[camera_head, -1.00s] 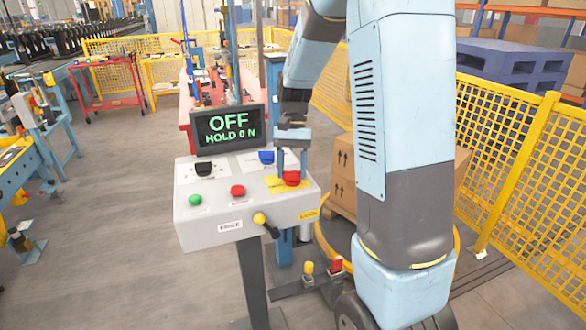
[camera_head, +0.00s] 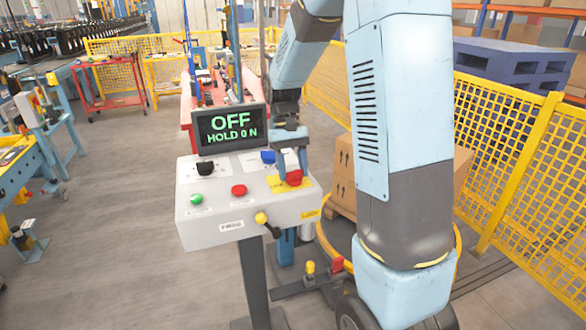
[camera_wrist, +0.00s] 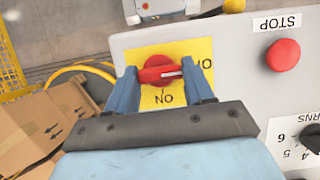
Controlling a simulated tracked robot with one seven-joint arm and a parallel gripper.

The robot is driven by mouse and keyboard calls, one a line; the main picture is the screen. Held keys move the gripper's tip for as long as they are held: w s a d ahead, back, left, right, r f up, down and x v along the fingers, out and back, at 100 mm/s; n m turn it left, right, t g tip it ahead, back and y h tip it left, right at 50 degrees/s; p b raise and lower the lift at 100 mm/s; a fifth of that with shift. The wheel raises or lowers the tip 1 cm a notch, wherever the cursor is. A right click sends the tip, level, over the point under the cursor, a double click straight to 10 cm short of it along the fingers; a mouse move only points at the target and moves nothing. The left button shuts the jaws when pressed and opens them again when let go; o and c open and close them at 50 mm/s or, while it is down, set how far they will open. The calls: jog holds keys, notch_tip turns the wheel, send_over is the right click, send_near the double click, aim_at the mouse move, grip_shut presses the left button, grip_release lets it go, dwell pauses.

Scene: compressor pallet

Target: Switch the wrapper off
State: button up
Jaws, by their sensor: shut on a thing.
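The wrapper's red rotary switch (camera_wrist: 155,62) sits on a yellow plate (camera_wrist: 148,99) on the grey control box (camera_head: 215,228). My gripper (camera_wrist: 161,70) is shut on the switch's handle, one finger at each end. The handle lies crosswise in the wrist view, and its white mark is at the right end, toward a label partly hidden by the right finger. An "ON" label, upside down, shows below the switch. In the head view, my gripper (camera_head: 292,167) reaches down onto the switch (camera_head: 294,178). The display (camera_head: 231,129) reads "OFF" and "HOLD 0 N".
A red STOP button (camera_wrist: 283,55) is beside the yellow plate. A green button (camera_head: 196,199), black knob (camera_head: 205,169), blue knob (camera_head: 268,156) and yellow-tipped lever (camera_head: 262,218) are also on the box. Cartons (camera_head: 343,180) and yellow mesh fencing (camera_head: 510,150) stand to the right.

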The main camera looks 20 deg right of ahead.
jog(key=shift+w, duration=0.1)
jog(key=o, duration=1)
jog(key=shift+o, duration=0.2)
jog(key=v, duration=1.3)
jog(key=shift+r, duration=0.3)
jog(key=s+r+t, duration=0.2)
jog(key=s+t, duration=0.8)
jog(key=s, duration=1.5)
jog(key=shift+r, duration=0.25)
